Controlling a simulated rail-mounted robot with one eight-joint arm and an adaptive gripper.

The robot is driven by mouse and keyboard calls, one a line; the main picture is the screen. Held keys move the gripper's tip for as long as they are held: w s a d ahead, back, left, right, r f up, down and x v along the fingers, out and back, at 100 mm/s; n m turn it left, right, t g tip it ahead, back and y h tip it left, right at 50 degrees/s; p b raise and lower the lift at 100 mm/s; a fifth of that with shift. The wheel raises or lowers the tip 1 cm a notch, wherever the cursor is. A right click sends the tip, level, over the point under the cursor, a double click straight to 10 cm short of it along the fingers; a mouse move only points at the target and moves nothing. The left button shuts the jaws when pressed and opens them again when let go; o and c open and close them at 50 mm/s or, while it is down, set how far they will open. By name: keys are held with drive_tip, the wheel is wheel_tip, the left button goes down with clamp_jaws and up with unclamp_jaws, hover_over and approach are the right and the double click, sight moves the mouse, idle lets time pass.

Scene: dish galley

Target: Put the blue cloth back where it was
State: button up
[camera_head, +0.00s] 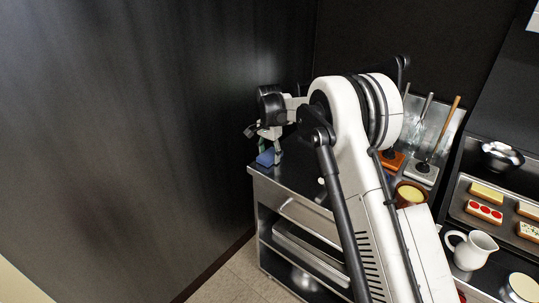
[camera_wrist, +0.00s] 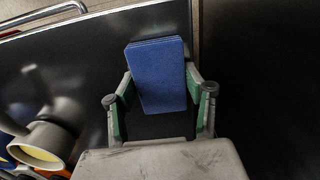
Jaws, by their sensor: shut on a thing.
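The blue cloth (camera_head: 266,158) is a small folded block at the far left end of the dark counter top (camera_head: 300,178). In the wrist view the blue cloth (camera_wrist: 158,75) sits between the two fingers of my gripper (camera_wrist: 160,82), with its long side pointing away from the palm. My gripper (camera_head: 268,142) is shut on it, a green-padded finger at each side. I cannot tell whether the cloth's underside touches the counter. My arm hides part of the counter to the right.
A dark wall (camera_head: 150,120) stands close to the left of the counter. In the wrist view, a round vessel with yellow contents (camera_wrist: 40,153) stands at lower left. A white jug (camera_head: 473,250) and a tray of cakes (camera_head: 460,205) are at right. The counter around the cloth looks bare.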

drive_tip(key=shift+f, duration=0.15)
drive_tip(key=o, duration=1.2)
